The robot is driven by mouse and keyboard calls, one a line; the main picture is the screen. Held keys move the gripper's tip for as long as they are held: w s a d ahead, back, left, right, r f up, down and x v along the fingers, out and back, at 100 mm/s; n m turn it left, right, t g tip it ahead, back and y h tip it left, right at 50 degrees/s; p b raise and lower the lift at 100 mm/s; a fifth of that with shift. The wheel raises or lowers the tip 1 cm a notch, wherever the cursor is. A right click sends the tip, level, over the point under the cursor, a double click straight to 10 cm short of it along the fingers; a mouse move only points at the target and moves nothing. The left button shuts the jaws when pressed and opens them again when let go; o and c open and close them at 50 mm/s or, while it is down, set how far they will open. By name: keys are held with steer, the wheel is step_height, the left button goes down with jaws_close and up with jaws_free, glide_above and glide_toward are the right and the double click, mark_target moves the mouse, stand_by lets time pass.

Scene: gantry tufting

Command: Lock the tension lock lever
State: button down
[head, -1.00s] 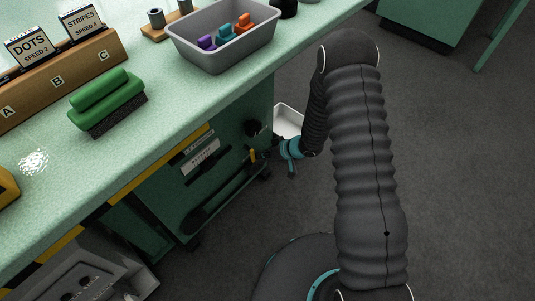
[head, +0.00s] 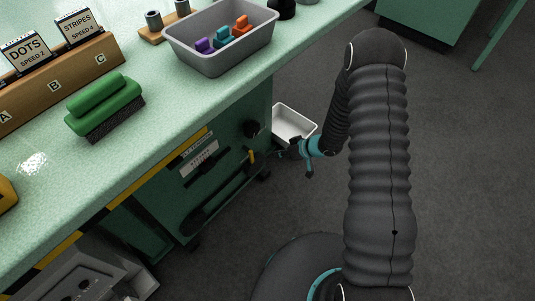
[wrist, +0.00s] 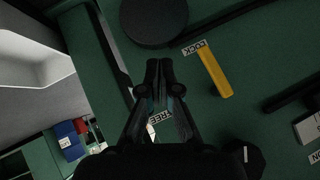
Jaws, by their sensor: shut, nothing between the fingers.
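The tension lock lever appears to be the yellow bar (wrist: 214,70) on the dark green panel in the wrist view. One end lies next to the LOCK label (wrist: 195,47). The FREE label (wrist: 160,117) is away from the bar and partly hidden behind my fingers. In the head view the yellow lever (head: 252,157) is small on the cabinet's end panel. My gripper (wrist: 158,65) is shut and empty, left of the lever and apart from it in the picture. In the head view my gripper (head: 286,151) is dark and small, to the right of the panel.
A round black knob (wrist: 154,18) stands out above my fingertips in the wrist view. A long black handle (head: 215,202) runs along the panel. A white tray (head: 294,123) lies beyond my gripper. The green tabletop (head: 180,130) overhangs the panel. Grey floor is clear to the right.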

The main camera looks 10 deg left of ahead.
steer(key=d, duration=0.3)
steer(key=shift+w+d+r, duration=0.1)
steer(key=shift+w+d, duration=0.05)
steer(key=shift+w, duration=0.25)
